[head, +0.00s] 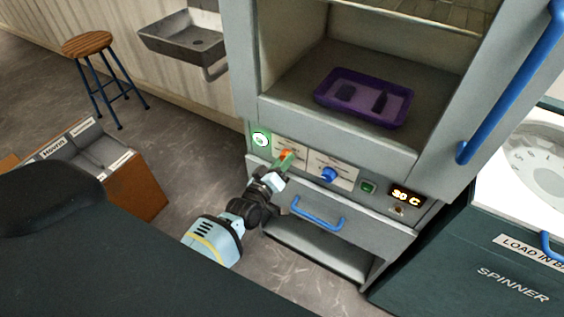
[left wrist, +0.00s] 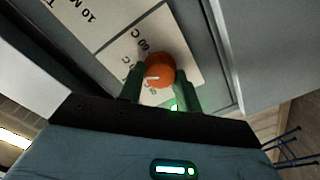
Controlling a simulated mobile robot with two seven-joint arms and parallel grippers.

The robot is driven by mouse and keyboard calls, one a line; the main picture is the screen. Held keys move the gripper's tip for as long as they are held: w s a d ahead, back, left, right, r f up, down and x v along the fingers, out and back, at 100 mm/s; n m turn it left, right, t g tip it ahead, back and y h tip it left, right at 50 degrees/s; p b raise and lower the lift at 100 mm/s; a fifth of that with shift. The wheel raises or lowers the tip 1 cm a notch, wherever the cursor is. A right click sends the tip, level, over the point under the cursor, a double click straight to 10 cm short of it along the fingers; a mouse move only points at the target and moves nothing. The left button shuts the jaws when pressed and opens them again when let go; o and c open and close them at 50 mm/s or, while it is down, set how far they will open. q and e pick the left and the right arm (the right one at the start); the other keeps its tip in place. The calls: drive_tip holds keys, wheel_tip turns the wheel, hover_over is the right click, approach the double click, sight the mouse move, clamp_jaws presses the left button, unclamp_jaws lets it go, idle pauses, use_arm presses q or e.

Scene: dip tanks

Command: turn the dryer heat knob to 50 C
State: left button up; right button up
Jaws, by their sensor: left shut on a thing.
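The orange heat knob (head: 287,154) sits on a white label plate on the dryer's front panel, left of the blue knob (head: 329,174). My left gripper (head: 283,162) is shut around it, fingers on either side. In the left wrist view the orange knob (left wrist: 160,70) shows between the fingers (left wrist: 160,84), with a white mark pointing left. The plate there carries temperature marks, partly hidden and hard to read. My right gripper is not in view.
The dryer cabinet (head: 345,143) is open above, with a purple tray (head: 330,106) inside. A blue drawer handle (head: 318,214) is below the panel. A small green button (head: 368,187) is right of the blue knob. The spinner (head: 480,270) stands at right.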

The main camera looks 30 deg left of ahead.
use_arm(q)
drive_tip(key=o, duration=1)
drive_tip(key=shift+c, duration=0.2)
drive_tip(key=shift+s, duration=0.1)
drive_tip(key=s, duration=0.7)
drive_tip(key=shift+s+a+r, duration=0.15)
drive_tip(key=shift+s+a, duration=0.1)
drive_tip(key=shift+s, duration=0.1)
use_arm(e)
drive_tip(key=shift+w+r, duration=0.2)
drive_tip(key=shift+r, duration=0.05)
use_arm(q)
drive_tip(key=s+d+f+m+g+p, duration=0.1)
drive_tip(key=s+f+m+g, duration=0.1)
drive_tip(key=s, duration=0.9)
drive_tip(key=s+d+f+m+g+p, duration=0.2)
drive_tip(key=s+m+g, duration=0.2)
drive_tip(key=s, duration=0.7)
drive_tip(key=s+d+f+m+g+p, duration=0.2)
drive_tip(key=s+m+g, duration=0.1)
drive_tip(key=s, duration=0.8)
drive_tip(key=shift+f+m+h, duration=0.2)
drive_tip(key=shift+m+h, duration=0.2)
drive_tip(key=shift+m, duration=0.2)
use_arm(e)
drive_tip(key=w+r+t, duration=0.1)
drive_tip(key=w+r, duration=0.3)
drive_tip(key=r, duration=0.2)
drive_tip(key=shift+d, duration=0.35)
